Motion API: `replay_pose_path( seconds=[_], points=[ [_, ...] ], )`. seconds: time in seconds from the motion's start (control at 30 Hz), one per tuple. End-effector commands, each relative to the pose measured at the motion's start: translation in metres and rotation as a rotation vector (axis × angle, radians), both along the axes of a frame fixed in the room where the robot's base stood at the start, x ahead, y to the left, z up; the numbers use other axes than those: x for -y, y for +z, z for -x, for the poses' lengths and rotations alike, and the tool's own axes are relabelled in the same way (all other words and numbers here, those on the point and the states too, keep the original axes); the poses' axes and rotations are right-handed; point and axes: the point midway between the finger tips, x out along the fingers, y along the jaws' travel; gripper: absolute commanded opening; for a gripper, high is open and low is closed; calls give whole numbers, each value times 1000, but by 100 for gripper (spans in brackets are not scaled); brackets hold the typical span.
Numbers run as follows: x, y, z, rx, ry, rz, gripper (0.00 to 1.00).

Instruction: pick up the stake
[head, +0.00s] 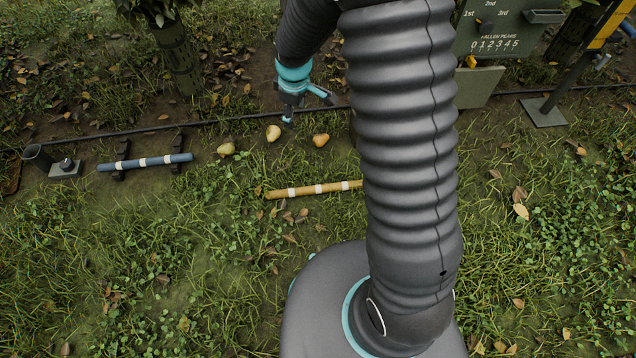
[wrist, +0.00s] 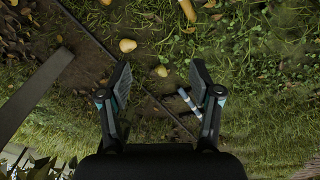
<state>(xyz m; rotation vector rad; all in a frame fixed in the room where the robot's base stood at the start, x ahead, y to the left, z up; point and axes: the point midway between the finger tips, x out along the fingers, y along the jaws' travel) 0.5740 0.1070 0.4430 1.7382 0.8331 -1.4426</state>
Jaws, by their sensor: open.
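A tan, wooden-looking stake (head: 315,189) with white bands lies on the grass in the middle of the head view; its right end is hidden behind my arm. My gripper (head: 309,110) is open and empty, above the ground beyond the tan stake. Both fingers show apart in the wrist view (wrist: 161,82).
Several pears lie near the dark hose, including a yellow one (head: 273,133) and an orange one (head: 320,140) below my gripper. A dark tube stand (head: 38,157) is at far left. A green sign board (head: 500,30) and a post stand at back right. Front grass is clear.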

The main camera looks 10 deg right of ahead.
Motion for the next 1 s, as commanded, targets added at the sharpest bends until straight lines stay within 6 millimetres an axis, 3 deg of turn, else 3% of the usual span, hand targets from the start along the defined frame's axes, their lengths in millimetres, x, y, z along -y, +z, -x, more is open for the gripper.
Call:
replay_pose_path(
  seconds=[0.03,0.23,0.5,0.63,1.0],
  points=[
    [-7,-25,-5,-22,43,10,64],
    [-29,-112,-18,-72,216,40,64],
    [-52,-224,-13,-130,429,67,64],
    [-57,-257,-7,-146,491,74,64],
    [-59,-309,-2,-156,529,78,64]
  ],
)
